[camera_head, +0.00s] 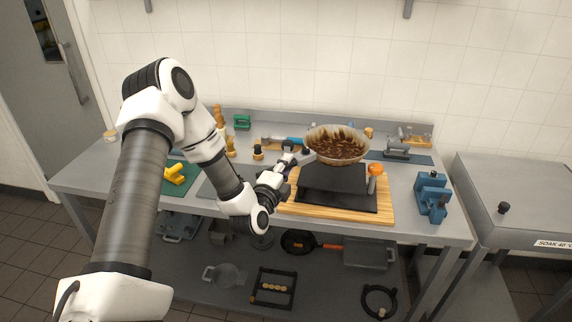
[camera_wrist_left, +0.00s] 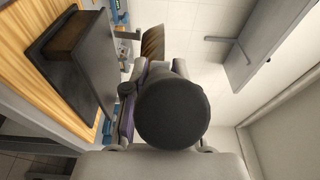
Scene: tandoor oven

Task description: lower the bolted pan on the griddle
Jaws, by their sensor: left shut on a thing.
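The pan (camera_head: 338,146) is round, with scorched tan walls and dark brown contents. It sits over the back edge of the black griddle (camera_head: 332,178); I cannot tell whether it touches. My left gripper (camera_head: 296,158) is shut on the pan's handle, to the left of the pan. The griddle lies on a wooden board and has an orange knob (camera_head: 376,170) at its right. In the left wrist view the griddle (camera_wrist_left: 82,65) is at the left and the pan's brown wall (camera_wrist_left: 153,44) shows beyond a dark round shape that hides the fingertips. My right gripper is not in view.
The wooden board (camera_head: 340,208) lies on the grey steel table. A blue clamp-like block (camera_head: 431,196) stands to the right, a grey tool (camera_head: 397,150) behind it. A yellow item (camera_head: 174,172) lies on a green mat at the left. Pepper mills stand behind my arm.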

